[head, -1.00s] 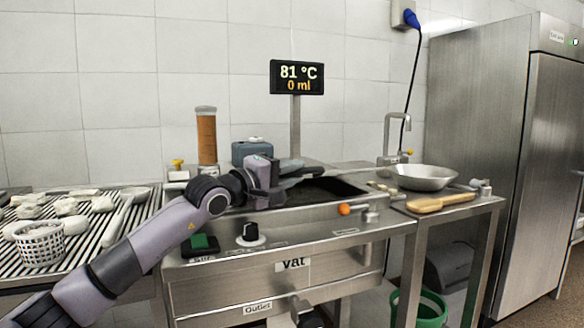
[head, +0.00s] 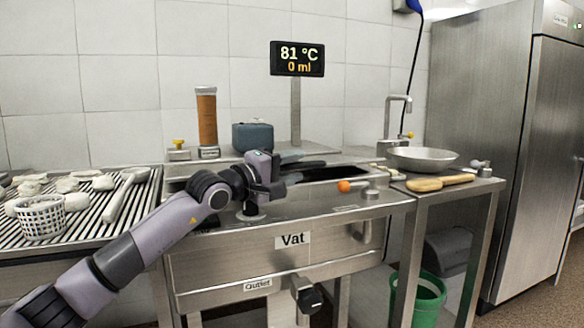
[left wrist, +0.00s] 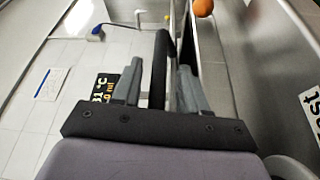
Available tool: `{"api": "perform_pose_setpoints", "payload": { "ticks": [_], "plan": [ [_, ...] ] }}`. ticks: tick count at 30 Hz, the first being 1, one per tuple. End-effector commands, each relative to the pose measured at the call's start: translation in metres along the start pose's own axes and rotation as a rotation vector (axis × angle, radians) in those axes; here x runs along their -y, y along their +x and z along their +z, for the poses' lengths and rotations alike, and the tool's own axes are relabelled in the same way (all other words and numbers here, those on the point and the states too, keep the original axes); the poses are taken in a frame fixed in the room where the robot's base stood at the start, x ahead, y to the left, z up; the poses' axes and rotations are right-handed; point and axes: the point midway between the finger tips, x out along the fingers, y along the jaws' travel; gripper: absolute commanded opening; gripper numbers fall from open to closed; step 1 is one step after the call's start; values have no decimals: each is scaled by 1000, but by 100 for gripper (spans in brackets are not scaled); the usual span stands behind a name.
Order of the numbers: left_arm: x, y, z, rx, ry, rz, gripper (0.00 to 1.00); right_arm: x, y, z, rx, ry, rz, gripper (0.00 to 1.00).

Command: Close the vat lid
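The steel vat (head: 291,239), labelled "Vat", stands in the middle of the head view with a long, dark opening in its top. My left gripper (head: 305,167) is over the left part of this opening. In the left wrist view its two fingers (left wrist: 160,75) are spread, with a long dark bar (left wrist: 160,60) between them and gaps at both sides. I cannot tell whether this bar is part of the vat lid. No lid panel can be made out clearly in the head view. My right gripper is not in view.
An orange ball (head: 344,186) sits at the vat's front edge. A steel bowl (head: 421,157) and a wooden board (head: 440,183) lie to the right. A slatted rack (head: 85,215) with a perforated basket (head: 41,217) is on the left. A display (head: 297,58) stands behind.

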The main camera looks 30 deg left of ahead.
Motion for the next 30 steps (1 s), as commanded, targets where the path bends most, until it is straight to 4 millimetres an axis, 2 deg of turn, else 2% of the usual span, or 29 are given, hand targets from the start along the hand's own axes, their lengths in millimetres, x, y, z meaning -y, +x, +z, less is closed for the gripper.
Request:
{"api": "perform_pose_setpoints", "payload": {
  "ticks": [11,24,30],
  "plan": [
    [0,-6,0,1,1,2,42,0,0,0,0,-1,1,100],
    [1,-61,-1,-1,2,0,42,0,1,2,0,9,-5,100],
    [0,-71,0,1,0,1,42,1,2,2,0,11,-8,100]
  ]
}}
